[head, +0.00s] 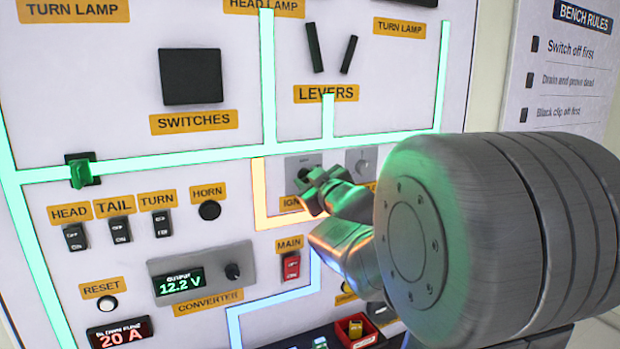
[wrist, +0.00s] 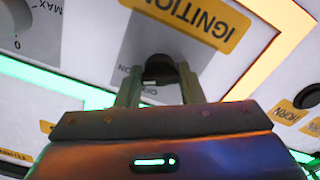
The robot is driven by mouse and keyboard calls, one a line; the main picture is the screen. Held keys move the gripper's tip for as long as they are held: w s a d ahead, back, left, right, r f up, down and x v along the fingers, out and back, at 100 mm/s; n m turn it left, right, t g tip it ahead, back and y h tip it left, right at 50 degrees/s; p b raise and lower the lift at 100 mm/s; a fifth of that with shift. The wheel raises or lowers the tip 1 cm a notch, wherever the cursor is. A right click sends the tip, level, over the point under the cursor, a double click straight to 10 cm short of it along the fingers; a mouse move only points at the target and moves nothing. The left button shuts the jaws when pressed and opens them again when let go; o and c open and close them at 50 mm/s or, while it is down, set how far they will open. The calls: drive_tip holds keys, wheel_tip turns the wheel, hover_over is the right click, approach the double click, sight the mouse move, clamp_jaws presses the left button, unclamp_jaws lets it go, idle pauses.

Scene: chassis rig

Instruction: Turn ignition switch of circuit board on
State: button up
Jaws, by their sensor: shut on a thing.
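The circuit board (head: 215,120) is a white upright panel with labelled switches and lit lines. The ignition switch is a dark round knob on a grey plate (head: 303,163), beside the yellow IGNITION label. In the wrist view the knob (wrist: 158,68) sits between the two fingers of my gripper (wrist: 158,88). The fingers are shut on the knob. In the head view my gripper (head: 322,192) is at the plate, and my arm covers much of the label and the area to the right. The plate's position marks are too blurred to tell the switch setting.
A red MAIN switch (head: 291,266) is just below my gripper. A green toggle (head: 82,172) is at the left, with HEAD, TAIL and TURN rockers (head: 120,230) below it. The converter (head: 202,274) reads 12.2 V. A red bin (head: 356,331) stands at the bottom.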

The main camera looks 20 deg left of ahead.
drive_tip(key=shift+f, duration=0.1)
drive_tip(key=o, duration=0.9)
drive_tip(key=v, duration=1.3)
drive_tip(key=shift+s+d, duration=0.25)
drive_tip(key=shift+d, duration=0.1)
drive_tip(key=shift+w+a, duration=0.1)
drive_tip(key=shift+a, duration=0.05)
drive_tip(key=x, duration=1.3)
drive_tip(key=shift+w+a, duration=0.15)
drive_tip(key=shift+a, duration=0.1)
